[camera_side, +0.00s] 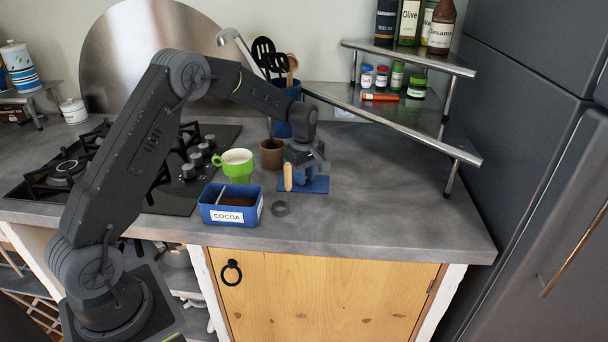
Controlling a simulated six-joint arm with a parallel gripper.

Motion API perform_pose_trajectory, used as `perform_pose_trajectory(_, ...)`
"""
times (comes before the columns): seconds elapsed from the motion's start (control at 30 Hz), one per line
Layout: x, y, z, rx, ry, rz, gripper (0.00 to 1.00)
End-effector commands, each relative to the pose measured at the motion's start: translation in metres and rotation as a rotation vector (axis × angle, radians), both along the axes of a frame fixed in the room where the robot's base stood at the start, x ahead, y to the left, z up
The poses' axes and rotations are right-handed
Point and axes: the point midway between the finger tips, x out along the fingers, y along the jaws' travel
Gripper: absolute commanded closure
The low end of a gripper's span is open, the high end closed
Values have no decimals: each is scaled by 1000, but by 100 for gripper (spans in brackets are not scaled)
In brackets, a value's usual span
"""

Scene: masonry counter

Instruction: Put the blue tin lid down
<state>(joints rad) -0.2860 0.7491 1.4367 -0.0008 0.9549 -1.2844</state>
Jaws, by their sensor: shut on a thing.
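The blue tin lid (318,185) is a flat rectangle at the middle of the counter, right of the cocoa tin. My gripper (302,170) points down over it and is shut on the lid, its fingers partly hiding the grip. The lid looks level and low; I cannot tell whether it touches the counter. The blue tin (231,216) labelled COCOA stands open at the front left, with brown powder and a divider inside. A pale wooden piece (288,177) shows upright at the lid's left side; I cannot tell what it belongs to.
A grey ring (280,208) lies in front of the lid. A green cup (235,166) and a brown cup (271,154) stand behind the tin. A blue utensil pot (283,93) is farther back. A corner shelf (416,117) is at right. The counter's right front is clear.

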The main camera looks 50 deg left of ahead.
Motion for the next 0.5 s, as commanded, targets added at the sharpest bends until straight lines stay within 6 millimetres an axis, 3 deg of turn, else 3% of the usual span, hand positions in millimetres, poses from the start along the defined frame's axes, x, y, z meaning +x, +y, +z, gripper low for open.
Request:
perform_pose_trajectory(0.03,0,0,-2,0,2,0,100)
perform_pose_trajectory(0.07,0,0,-2,0,1,0,76)
perform_pose_trajectory(0.2,0,0,-1,0,1,0,62)
perform_pose_trajectory(0.3,0,0,-1,0,1,0,53)
perform_pose_trajectory(0.5,0,0,-1,0,0,0,53)
